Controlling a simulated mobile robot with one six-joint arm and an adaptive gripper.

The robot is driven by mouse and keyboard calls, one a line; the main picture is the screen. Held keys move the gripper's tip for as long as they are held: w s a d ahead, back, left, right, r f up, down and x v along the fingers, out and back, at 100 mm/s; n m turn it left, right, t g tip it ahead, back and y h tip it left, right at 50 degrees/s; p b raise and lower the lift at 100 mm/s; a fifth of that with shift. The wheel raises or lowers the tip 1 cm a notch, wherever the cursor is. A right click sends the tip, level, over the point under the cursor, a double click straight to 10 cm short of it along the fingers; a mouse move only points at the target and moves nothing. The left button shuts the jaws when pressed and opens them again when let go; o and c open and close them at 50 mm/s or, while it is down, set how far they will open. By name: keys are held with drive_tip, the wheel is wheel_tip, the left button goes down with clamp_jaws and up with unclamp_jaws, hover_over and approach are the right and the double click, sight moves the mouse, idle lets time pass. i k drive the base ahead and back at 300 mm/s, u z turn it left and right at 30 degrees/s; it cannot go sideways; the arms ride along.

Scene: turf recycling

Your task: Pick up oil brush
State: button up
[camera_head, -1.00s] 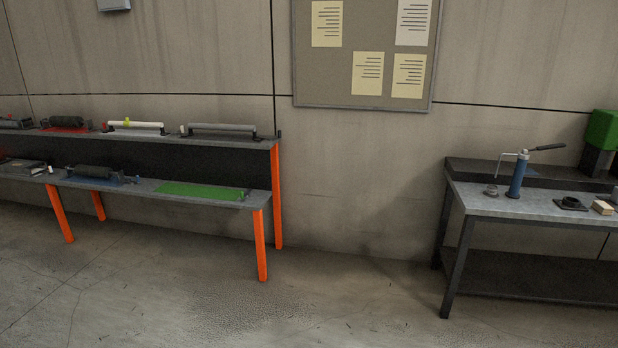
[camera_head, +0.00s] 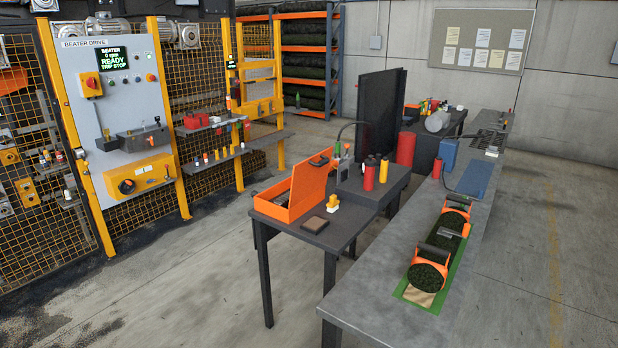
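I cannot make out the oil brush for certain; the small items are too small to tell apart. Small upright items, one with a green top, stand by a grey holder (camera_head: 342,168) on the dark table (camera_head: 330,236). More small bottles and tools sit on the shelf (camera_head: 225,156) under the yellow frame. My gripper is not in view.
An open orange box (camera_head: 294,190) sits on the dark table. A long grey bench (camera_head: 365,300) at right holds a turf roll (camera_head: 437,246) in orange clamps. The beater drive panel (camera_head: 118,100) stands at left. The floor between (camera_head: 190,265) is clear.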

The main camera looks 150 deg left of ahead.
sight(333, 205)
drive_tip(key=u, duration=4.65)
drive_tip(key=i, duration=0.4)
drive_tip(key=u, duration=0.3)
